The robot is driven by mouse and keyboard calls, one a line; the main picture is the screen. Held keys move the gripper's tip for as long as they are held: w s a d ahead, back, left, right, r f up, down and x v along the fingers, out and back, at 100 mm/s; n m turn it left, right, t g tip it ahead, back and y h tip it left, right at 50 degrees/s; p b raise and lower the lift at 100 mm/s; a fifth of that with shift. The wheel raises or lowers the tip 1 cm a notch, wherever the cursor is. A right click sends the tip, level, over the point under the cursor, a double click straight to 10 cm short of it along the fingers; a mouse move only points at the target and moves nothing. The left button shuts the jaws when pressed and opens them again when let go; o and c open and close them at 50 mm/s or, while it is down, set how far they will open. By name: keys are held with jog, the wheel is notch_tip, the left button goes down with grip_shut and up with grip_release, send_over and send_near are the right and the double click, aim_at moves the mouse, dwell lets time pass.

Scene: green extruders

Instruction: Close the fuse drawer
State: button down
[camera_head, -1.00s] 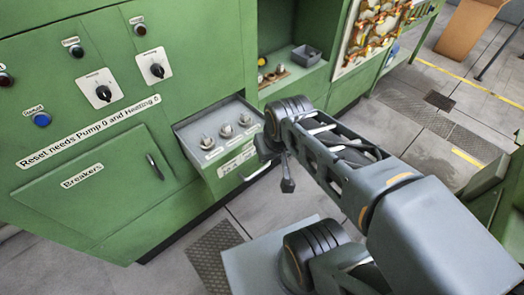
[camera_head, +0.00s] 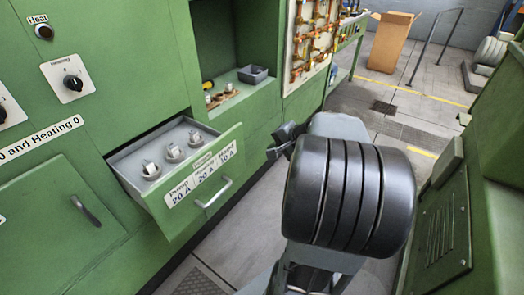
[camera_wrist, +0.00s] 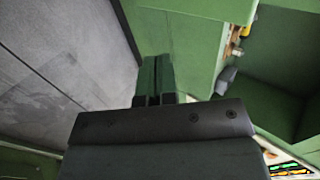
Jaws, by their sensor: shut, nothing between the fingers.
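The fuse drawer (camera_head: 180,216) stands pulled out of the green cabinet in the head view. It has a green front, a metal handle (camera_head: 214,194) and labels reading Pump and 20 A. Three fuses (camera_head: 173,152) stand upright in its grey top. My gripper (camera_head: 284,138) is to the right of the drawer front, apart from the handle in the picture, and partly hidden behind my arm. In the wrist view the two fingers (camera_wrist: 154,80) are together with nothing between them. Green panels lie ahead of them there; I cannot tell which one is the drawer.
A breaker door (camera_head: 50,235) with a dark handle is left of the drawer. An open niche with a small grey box (camera_head: 253,74) is behind it. A green machine (camera_head: 455,225) stands close on the right. A cardboard box (camera_head: 390,42) is far back; floor lies between.

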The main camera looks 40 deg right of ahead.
aim_at(242, 151)
jog(key=x, duration=0.3)
jog(key=r+x, duration=0.1)
jog(key=x, duration=0.3)
jog(key=w+b+x, duration=0.1)
jog(key=x, duration=0.3)
jog(key=shift+w+a+r, duration=0.1)
jog(key=shift+w+a, duration=0.15)
jog(key=shift+a, duration=0.1)
jog(key=shift+w+a, duration=0.15)
jog(key=shift+w, duration=0.4)
